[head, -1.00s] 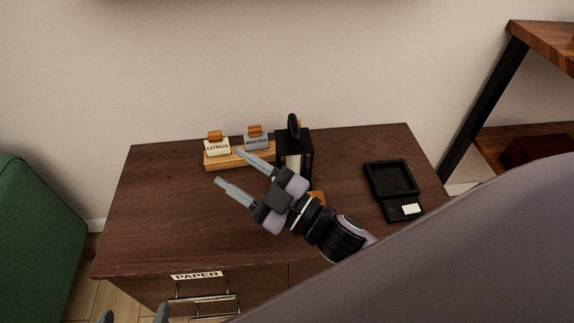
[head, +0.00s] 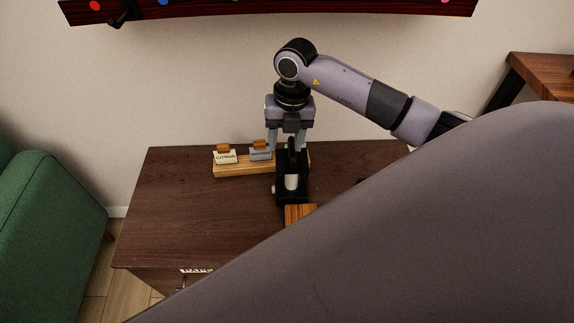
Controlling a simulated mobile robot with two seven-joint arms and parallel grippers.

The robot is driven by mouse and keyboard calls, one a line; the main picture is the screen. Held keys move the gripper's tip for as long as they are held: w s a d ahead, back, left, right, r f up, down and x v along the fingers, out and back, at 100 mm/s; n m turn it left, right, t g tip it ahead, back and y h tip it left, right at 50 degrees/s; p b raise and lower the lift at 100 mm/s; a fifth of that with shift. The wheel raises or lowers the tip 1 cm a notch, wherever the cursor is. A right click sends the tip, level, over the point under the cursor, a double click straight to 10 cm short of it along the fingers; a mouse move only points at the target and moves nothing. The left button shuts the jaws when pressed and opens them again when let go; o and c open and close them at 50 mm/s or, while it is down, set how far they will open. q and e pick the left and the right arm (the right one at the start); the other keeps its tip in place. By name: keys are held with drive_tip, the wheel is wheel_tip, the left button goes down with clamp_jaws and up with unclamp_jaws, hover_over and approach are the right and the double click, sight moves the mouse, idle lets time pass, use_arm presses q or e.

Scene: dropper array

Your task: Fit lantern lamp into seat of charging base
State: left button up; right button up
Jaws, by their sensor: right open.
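The lantern lamp (head: 292,185) is a black frame with a pale cylinder inside and a dark handle on top. It stands upright on the dark wooden cabinet top. My right gripper (head: 288,148) points down over it, open, with one finger on each side of the handle. I cannot tell whether the fingers touch it. The charging base cannot be made out clearly; my grey arm covers the right part of the cabinet top, where a black recessed tray showed earlier. My left gripper is not in view.
A wooden holder (head: 231,171) with a CITRUS tag (head: 225,157) and a grey tag (head: 260,154) stands left of the lantern. A wooden block (head: 299,214) is just in front of it. The cabinet top (head: 190,220) is clear at the left. A green chair (head: 50,215) stands at far left.

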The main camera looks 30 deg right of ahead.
sight(292, 145)
drive_tip(key=shift+w+d+r+h, duration=0.15)
drive_tip(key=shift+d+r+h, duration=0.1)
drive_tip(key=shift+d, duration=0.25)
drive_tip(key=shift+w+d+r+h, duration=0.1)
drive_tip(key=shift+d+r+h, duration=0.15)
drive_tip(key=shift+d, duration=0.25)
drive_tip(key=shift+d+f+m, duration=0.1)
drive_tip(key=shift+d+m, duration=0.2)
drive_tip(key=f, duration=0.7)
drive_tip(key=shift+w, duration=0.35)
drive_tip(key=shift+r, duration=0.1)
clamp_jaws()
drive_tip(key=shift+w+r, duration=0.1)
drive_tip(key=shift+r, duration=0.05)
